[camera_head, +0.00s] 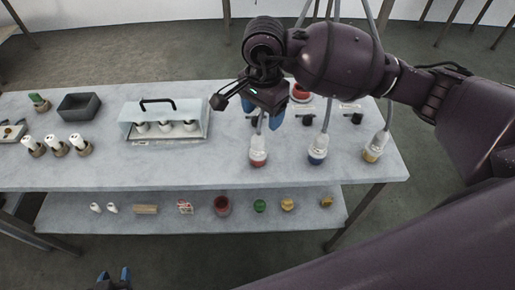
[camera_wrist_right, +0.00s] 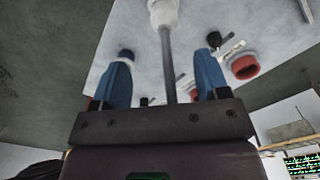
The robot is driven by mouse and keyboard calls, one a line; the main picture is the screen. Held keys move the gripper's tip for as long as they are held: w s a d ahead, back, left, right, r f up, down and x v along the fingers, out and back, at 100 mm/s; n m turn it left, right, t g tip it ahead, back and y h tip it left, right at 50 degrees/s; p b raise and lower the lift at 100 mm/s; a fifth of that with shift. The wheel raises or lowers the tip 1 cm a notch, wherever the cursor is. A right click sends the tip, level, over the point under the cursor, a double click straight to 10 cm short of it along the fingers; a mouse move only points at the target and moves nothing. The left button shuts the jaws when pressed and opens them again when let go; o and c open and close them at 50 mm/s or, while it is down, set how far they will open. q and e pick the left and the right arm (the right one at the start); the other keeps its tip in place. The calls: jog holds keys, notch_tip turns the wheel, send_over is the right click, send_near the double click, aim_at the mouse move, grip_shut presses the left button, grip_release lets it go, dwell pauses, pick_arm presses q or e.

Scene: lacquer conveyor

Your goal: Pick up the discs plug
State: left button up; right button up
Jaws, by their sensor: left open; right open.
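Three pale plugs on grey cables stand on the table's right half: a red-ended plug (camera_head: 258,152), a blue-ended plug (camera_head: 318,149) and a yellow-ended plug (camera_head: 375,147). I cannot read which is the discs plug. My right gripper (camera_head: 263,114) is open, above and behind the red-ended plug. In the right wrist view, the open fingers (camera_wrist_right: 163,80) stand either side of a grey cable (camera_wrist_right: 168,60), with a white plug body (camera_wrist_right: 163,12) beyond the fingertips. The cable does not look pinched. My left gripper (camera_head: 114,278) is open and empty at the bottom edge, away from the table.
Behind the plugs lie a red ring-like part (camera_head: 300,92) and several small dark parts. A clear-covered case (camera_head: 165,120), a dark tray (camera_head: 78,106) and several white-topped pieces stand to the left. A lower shelf (camera_head: 80,222) holds small items. Two other cables hang near my right arm.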

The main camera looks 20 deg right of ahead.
aim_at(258, 133)
notch_tip(258, 133, down, 4)
jog(key=shift+f, duration=0.1)
jog(key=f, duration=0.2)
jog(key=a+f, duration=0.1)
jog(key=f, duration=0.1)
jog(key=shift+w+f, duration=0.1)
jog(key=shift+f, duration=0.05)
jog(key=shift+d+f, duration=0.1)
jog(key=shift+f, duration=0.45)
jog(key=shift+c, duration=0.3)
jog(key=c, duration=1)
jog(key=shift+r, duration=0.1)
jog(key=shift+c, duration=0.2)
